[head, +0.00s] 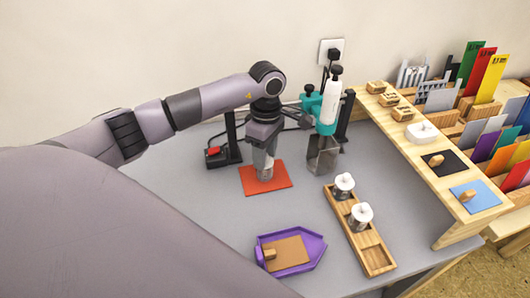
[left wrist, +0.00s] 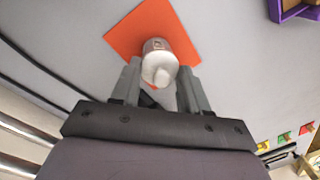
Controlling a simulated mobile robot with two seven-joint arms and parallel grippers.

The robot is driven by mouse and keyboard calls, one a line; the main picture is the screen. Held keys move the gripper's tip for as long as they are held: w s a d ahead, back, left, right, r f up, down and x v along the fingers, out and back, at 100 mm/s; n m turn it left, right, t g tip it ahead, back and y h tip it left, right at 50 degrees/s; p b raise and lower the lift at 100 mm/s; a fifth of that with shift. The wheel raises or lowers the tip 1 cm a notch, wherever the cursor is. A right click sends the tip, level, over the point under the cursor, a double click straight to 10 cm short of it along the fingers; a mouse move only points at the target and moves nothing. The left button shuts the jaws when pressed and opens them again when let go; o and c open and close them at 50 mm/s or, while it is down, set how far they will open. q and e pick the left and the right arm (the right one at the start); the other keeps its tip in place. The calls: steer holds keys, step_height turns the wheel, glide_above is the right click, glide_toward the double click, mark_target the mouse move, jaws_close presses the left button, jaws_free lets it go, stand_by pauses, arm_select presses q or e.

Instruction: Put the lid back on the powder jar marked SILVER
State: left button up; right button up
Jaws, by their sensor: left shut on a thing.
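A small jar (left wrist: 156,45) with a label stands on the orange mat (head: 285,179); the label is too small to read. My left gripper (head: 264,174) points down over the mat. In the left wrist view its fingers (left wrist: 160,68) are shut on the white lid (left wrist: 160,72) with its round knob, which is lined up over the jar. I cannot tell whether the lid is seated on the jar or held just above it. Two other jars with white knobbed lids, a far one (head: 344,182) and a near one (head: 361,214), stand in the wooden rack. My right gripper is not in view.
The wooden rack (head: 372,256) has an empty near compartment. A purple tray (head: 316,243) with a stamp lies in front. A heat tool (head: 331,100) on a stand rises right of my gripper. A wooden shelf with stamps and inkpads lines the right.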

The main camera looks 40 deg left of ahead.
arm_select(q)
steer(key=o, duration=1.7)
steer(key=shift+c, duration=0.2)
steer(key=shift+r, duration=0.1)
steer(key=shift+r+p, duration=2.3)
steer(key=shift+r, duration=1.1)
jaws_close()
